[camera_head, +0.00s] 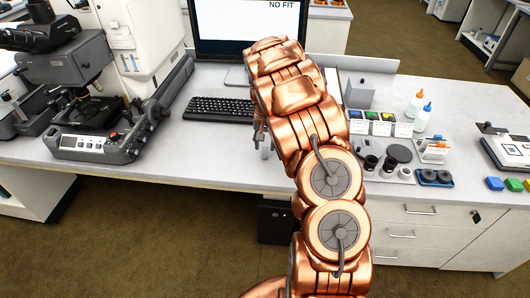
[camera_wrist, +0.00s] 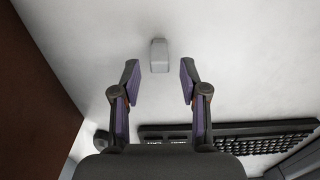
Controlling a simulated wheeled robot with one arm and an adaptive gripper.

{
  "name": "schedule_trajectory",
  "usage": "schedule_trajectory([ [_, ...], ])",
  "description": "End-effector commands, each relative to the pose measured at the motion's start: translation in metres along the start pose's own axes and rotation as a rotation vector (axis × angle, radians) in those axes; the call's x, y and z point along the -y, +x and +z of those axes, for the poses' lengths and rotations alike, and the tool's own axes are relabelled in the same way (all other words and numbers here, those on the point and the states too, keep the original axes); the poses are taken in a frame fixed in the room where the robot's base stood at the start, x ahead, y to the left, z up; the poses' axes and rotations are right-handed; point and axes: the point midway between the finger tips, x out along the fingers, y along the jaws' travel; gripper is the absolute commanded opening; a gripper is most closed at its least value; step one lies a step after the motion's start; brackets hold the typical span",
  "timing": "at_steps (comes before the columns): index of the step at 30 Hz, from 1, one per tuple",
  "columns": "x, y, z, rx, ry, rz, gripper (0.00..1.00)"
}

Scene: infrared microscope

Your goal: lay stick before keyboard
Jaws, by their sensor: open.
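A small light-grey block with a rounded end, apparently the stick (camera_wrist: 159,55), lies on the pale desktop in the wrist view. My gripper (camera_wrist: 159,80) is open, its two dark fingers with purplish inner pads spread apart. The stick shows between and just beyond the fingertips, with clear space on both sides, and nothing is held. The black keyboard (camera_wrist: 250,137) runs along the lower right of the wrist view, partly behind my gripper. In the head view the keyboard (camera_head: 218,109) lies in front of the monitor, its right end by my arm.
A monitor (camera_head: 245,32) stands behind the keyboard. The microscope with its control base (camera_head: 100,143) stands at left. Bottles, a sample rack (camera_head: 380,123) and small parts occupy the desk right of my arm. The desktop (camera_head: 200,155) in front of the keyboard is clear.

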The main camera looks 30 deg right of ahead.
Motion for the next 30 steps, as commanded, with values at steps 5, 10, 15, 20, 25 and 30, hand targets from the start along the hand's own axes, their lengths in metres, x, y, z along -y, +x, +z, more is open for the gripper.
schedule_trajectory([
  [5,0.001,-0.035,-0.001,-0.006,0.0,-0.002,0.44],
  [10,0.001,-0.059,0.0,-0.002,0.001,-0.002,0.44],
  [15,0.0,-0.073,0.0,0.0,0.0,-0.001,0.44],
  [20,0.0,-0.077,0.001,0.001,0.001,0.0,0.44],
  [25,0.001,-0.088,0.016,0.003,-0.013,0.009,0.44],
  [30,0.004,-0.114,0.057,0.007,-0.056,0.03,0.44],
])
